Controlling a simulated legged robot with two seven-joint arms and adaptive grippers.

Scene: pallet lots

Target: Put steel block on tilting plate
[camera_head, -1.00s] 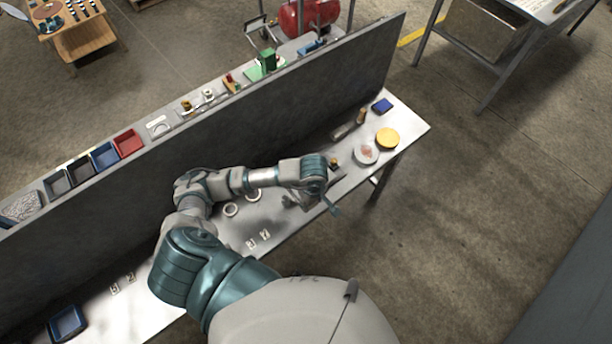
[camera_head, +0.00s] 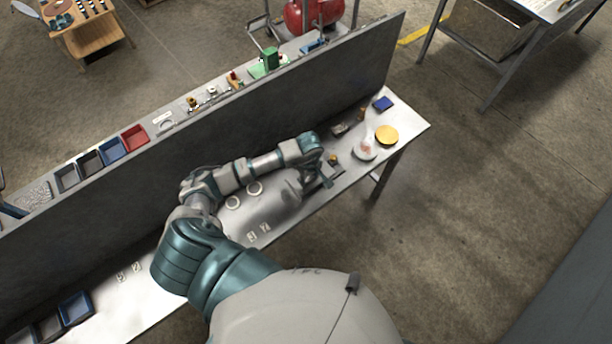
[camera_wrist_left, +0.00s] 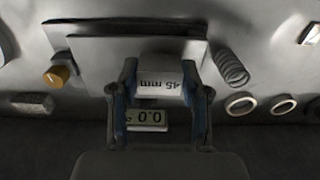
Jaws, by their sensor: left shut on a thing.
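My left gripper (camera_wrist_left: 159,76) is shut on the steel block (camera_wrist_left: 160,88), a light grey block with a "45 mm" label, in the left wrist view. The tilting plate (camera_wrist_left: 105,50), a flat grey plate, lies just behind the block, with a brass knob (camera_wrist_left: 60,75) at its left and a coil spring (camera_wrist_left: 232,68) at its right. A small display (camera_wrist_left: 147,117) reading 0.0 shows between the fingers. I cannot tell whether the block touches the plate. In the head view my left gripper (camera_head: 327,178) is over the bench beside the plate; the block is hidden there. My right gripper is out of view.
The steel bench (camera_head: 205,280) runs along a tall grey partition (camera_head: 220,140). White rings (camera_head: 233,203) lie near my left forearm.

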